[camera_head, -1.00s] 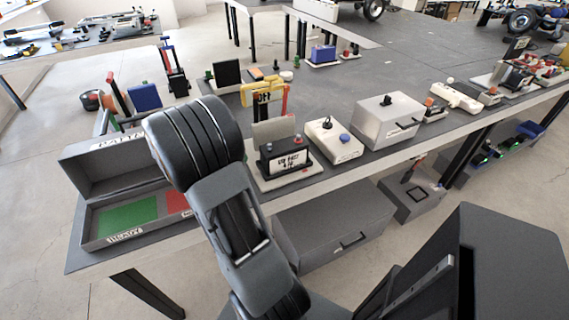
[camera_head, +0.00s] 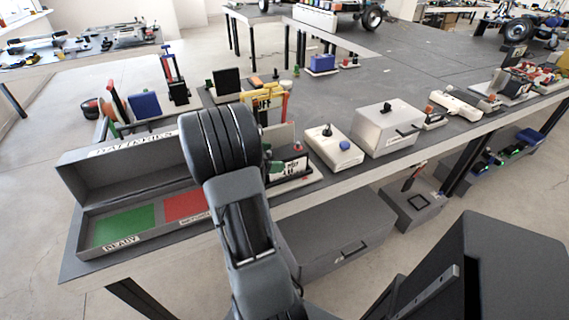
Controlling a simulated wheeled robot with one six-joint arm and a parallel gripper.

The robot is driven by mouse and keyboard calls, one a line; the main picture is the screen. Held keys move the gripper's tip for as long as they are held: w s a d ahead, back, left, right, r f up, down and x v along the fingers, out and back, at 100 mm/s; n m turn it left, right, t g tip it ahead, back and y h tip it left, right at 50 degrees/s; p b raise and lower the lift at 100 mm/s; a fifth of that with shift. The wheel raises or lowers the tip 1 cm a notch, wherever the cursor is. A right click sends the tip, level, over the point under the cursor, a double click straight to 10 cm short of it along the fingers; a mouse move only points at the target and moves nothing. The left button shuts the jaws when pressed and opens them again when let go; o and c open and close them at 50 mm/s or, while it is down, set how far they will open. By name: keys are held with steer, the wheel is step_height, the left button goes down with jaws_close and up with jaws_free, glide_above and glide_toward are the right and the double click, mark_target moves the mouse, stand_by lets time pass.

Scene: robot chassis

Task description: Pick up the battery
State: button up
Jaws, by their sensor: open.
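A dark battery with a white label (camera_head: 294,168) stands on a pale charger-like base near the front edge of the bench, just right of my arm. Its left part is covered. My gripper (camera_head: 273,160) is mostly hidden behind my own arm. Only small green parts, which look like its fingertips, show at the battery's left side, and the jaws are open. I cannot tell whether they touch the battery.
Left of my arm is an open grey batteries case (camera_head: 77,212) with green and red areas. A white box with a knob (camera_head: 333,146) and a grey box (camera_head: 386,128) stand to the right.

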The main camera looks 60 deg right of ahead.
steer(key=shift+s+d+f, duration=0.15)
steer(key=shift+s+d, duration=0.1)
steer(key=shift+d, duration=0.1)
steer(key=shift+c, duration=0.5)
jaws_close()
stand_by(0.4)
